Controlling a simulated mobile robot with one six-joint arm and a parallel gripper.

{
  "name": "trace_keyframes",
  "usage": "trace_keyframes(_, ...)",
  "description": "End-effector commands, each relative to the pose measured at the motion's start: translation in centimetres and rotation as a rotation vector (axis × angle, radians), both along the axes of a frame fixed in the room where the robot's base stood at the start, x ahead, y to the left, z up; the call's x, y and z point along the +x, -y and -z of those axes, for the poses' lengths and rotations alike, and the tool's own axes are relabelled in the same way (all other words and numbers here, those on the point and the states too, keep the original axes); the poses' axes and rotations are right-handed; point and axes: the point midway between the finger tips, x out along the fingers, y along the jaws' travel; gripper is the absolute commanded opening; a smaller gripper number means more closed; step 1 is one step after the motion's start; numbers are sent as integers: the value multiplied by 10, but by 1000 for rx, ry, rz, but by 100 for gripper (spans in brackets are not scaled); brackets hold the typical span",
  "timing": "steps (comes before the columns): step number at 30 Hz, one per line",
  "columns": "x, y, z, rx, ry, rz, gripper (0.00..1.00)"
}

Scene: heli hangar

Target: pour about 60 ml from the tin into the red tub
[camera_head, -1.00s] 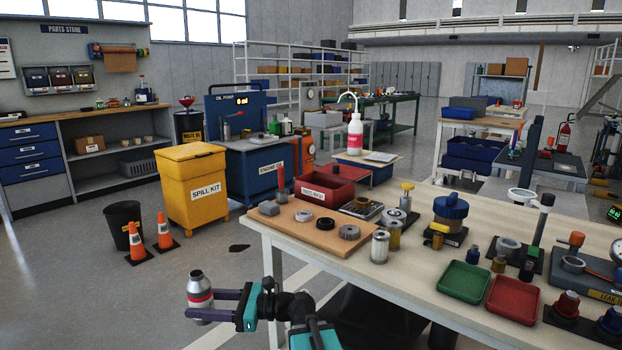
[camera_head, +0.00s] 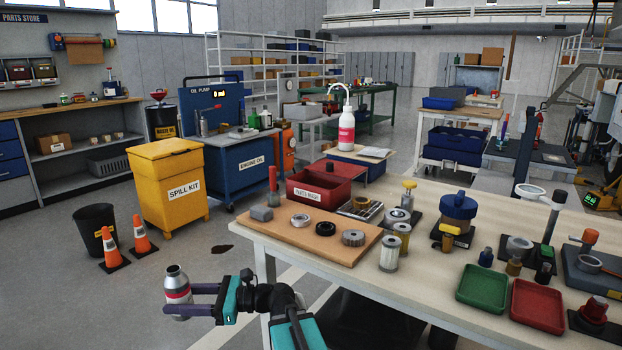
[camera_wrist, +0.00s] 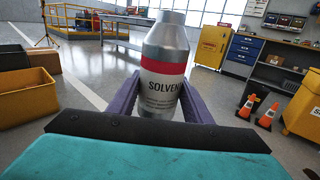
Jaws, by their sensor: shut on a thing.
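The tin (camera_head: 177,284) is a silver bottle-shaped can with a red band and a narrower neck. My gripper (camera_head: 180,300) is shut around its body and holds it roughly upright over the open floor, left of the workbench. In the wrist view the tin (camera_wrist: 164,75) stands between my purple fingers, and its label reads "SOLVEN", with the rest cut off. A red tub (camera_head: 318,189) with a white label sits on the workbench, behind the wooden board and well right of and beyond my gripper. Its inside is only partly visible.
The workbench (camera_head: 395,268) carries a wooden board with metal parts, several jars, a green tray (camera_head: 482,289) and a low red tray (camera_head: 537,306). A white wash bottle (camera_head: 346,132) stands behind the tub.

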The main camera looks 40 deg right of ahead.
Motion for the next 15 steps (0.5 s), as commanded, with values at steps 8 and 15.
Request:
trace_keyframes(8, 0, -6, -1, 1, 1, -8, 16)
trace_keyframes(15, 0, -8, -1, 1, 1, -11, 16)
